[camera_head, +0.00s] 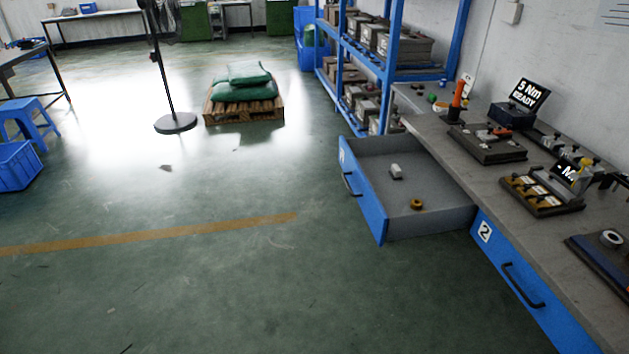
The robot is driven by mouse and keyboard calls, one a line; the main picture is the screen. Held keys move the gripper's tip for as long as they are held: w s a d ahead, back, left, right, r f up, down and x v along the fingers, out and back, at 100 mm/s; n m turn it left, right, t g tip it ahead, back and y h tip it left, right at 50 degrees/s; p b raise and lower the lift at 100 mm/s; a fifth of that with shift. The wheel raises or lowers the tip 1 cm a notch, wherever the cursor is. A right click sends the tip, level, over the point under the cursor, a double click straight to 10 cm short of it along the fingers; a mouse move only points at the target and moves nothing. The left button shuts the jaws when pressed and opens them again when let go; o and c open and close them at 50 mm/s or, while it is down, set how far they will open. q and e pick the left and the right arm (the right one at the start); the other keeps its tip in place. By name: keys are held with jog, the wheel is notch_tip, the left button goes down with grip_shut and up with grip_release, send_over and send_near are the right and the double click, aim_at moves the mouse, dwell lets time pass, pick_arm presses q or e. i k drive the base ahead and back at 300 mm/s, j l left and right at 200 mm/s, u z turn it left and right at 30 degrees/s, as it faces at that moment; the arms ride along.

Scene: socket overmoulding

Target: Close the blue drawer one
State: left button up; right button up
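The blue drawer one (364,198) is pulled well out from under the grey workbench at the right. Its blue front has a dark bar handle (350,184) and faces left. A small light block (396,172) and a yellow ring-shaped item (416,204) lie on its grey floor. The drawer marked 2 (508,274), nearer to me, is shut and has a dark handle (521,286). Neither of my grippers is in view.
The workbench top (452,150) carries fixtures, an orange-handled tool (458,97) and a display. A blue shelf rack (390,65) stands behind the drawer. A pallet (240,110) with green sacks and a fan base (176,123) stand farther back.

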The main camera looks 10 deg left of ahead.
aim_at(367, 162)
jog(key=i+j+z, duration=0.1)
jog(key=i, duration=0.35)
jog(key=i+j+z, duration=0.15)
jog(key=i, duration=0.35)
jog(key=i+j+z, duration=0.1)
jog(key=i, duration=0.35)
jog(key=i+j+z, duration=0.1)
jog(key=i, duration=0.35)
jog(key=j, duration=0.1)
